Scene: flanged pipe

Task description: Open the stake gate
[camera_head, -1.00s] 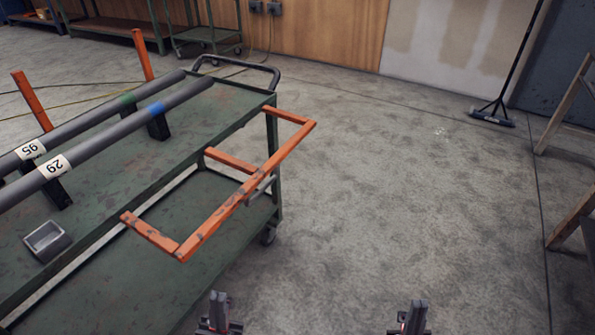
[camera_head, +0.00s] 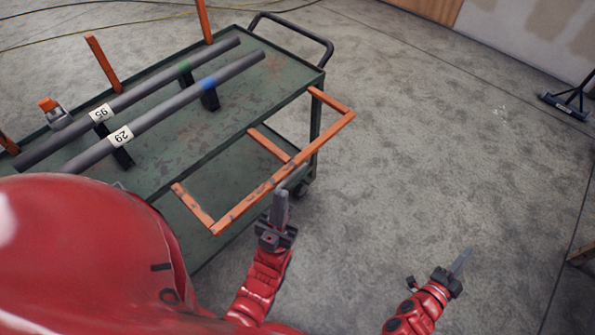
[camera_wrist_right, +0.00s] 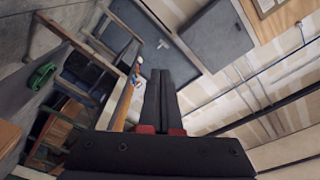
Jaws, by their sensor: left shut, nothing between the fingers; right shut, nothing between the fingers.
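The stake gate (camera_head: 248,201) is a worn orange frame with a long bar and short arms, along the right side of the green cart (camera_head: 200,152). A grey handle (camera_head: 299,172) shows at its long bar, partly hidden. My left gripper (camera_head: 280,196) is shut and empty, pointing up just in front of the long bar; I cannot tell if it touches. My right gripper (camera_head: 464,256) is shut and empty over the floor, well right of the gate. In the right wrist view its closed fingers (camera_wrist_right: 163,95) point toward the room, with no gate visible.
Two grey pipes (camera_head: 205,91) with labels 95 and 29 lie on black supports on the cart's top. Orange stakes (camera_head: 103,64) stand along the far side. A push handle (camera_head: 300,32) is at the cart's end.

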